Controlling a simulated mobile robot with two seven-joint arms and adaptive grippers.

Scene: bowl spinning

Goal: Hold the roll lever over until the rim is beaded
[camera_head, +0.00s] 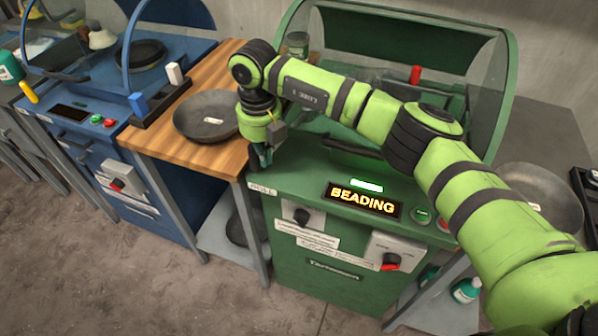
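The green bowl-spinning machine (330,270) stands at the centre, with a lit display (362,199) reading "BEADING" and a green light bar above it. My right arm reaches across the machine from the right. Its gripper (262,158) points down at the machine's front left corner, just above the label "ROLL" (262,188). The roll lever is not distinguishable there; the gripper covers that spot. The dark fingertips are too small to tell whether they are open or shut. The bowl and its rim inside the machine are hidden behind my arm. My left gripper is out of view.
A wooden table (165,145) with a dark round pan (206,116) stands left of the machine. A blue machine (110,185) is further left. A clear green-framed guard (480,85) rises behind my arm. Another round pan (541,197) lies at the right.

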